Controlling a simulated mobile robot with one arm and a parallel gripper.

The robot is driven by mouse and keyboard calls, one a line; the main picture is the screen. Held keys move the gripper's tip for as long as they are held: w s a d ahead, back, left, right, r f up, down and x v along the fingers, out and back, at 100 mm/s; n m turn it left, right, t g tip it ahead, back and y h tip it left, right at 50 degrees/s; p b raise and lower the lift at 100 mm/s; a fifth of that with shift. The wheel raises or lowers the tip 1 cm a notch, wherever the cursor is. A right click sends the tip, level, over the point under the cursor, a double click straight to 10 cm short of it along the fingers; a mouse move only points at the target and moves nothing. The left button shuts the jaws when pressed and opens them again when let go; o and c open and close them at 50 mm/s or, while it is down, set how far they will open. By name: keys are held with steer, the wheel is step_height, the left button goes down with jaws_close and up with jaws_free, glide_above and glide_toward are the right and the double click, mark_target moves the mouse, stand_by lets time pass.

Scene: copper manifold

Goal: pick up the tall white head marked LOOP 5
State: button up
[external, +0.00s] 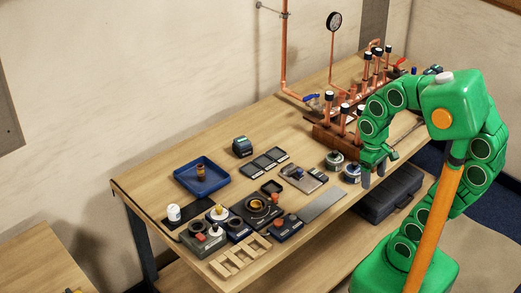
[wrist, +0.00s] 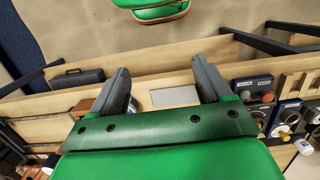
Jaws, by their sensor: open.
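Two white pieces could be the head, but no LOOP 5 marking is readable. In the wrist view a white cylinder (wrist: 304,147) lies at the far right edge. My gripper (external: 373,175) is open and empty at the bench's right front edge, well away from both. Its two dark fingers (wrist: 162,70) are spread in the wrist view, with a grey plate seen between them.
The copper manifold (external: 345,118) on its wooden base stands at the back right beside my arm. A blue tray (external: 184,182), dark fixtures (external: 257,208) and a slotted wooden rack (external: 240,258) crowd the bench's left half. A dark case (external: 388,196) lies below the bench top.

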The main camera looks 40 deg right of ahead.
steer(key=w+a+r, duration=0.2)
steer(key=w+a, duration=0.1)
steer(key=w, duration=0.5)
steer(key=w+a+r, duration=0.2)
steer(key=w+a, duration=0.1)
steer(key=w, duration=0.6)
steer(key=n+t, duration=0.1)
steer(key=t, duration=0.1)
glide_above(173, 207)
steer(key=f, duration=1.2)
steer(key=shift+s+d+f, duration=0.15)
steer(key=shift+d, duration=0.25)
steer(key=shift+a+f, duration=0.3)
steer(key=shift+a, duration=0.15)
steer(key=shift+f, duration=3.9)
steer(key=c, duration=1.2)
steer(key=shift+r, duration=0.2)
